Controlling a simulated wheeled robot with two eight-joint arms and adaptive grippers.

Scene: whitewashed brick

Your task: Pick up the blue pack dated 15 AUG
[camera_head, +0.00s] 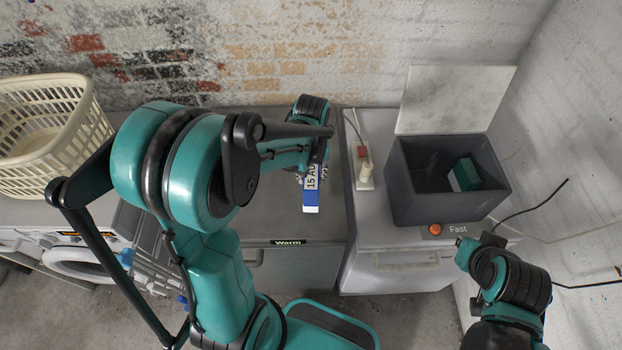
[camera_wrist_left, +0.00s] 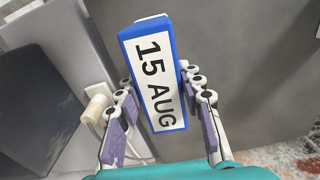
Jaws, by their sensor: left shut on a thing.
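The blue pack (camera_wrist_left: 152,75) has a white label that reads 15 AUG. In the left wrist view it sits between the two fingers of my left gripper (camera_wrist_left: 160,110), which is shut on it. In the head view the pack (camera_head: 311,197) shows below the left gripper (camera_head: 312,172), over the grey top marked Warm; I cannot tell whether it is clear of that surface. My left arm hides part of the gripper. My right arm is at the lower right, and its gripper (camera_head: 466,246) is small, with its jaws unclear.
A dark grey bin (camera_head: 440,211) with a teal and white item (camera_head: 465,174) inside stands on the right unit marked Fast. A white socket block (camera_head: 365,176) with a red plug lies left of it. A cream laundry basket (camera_head: 50,135) stands at the far left.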

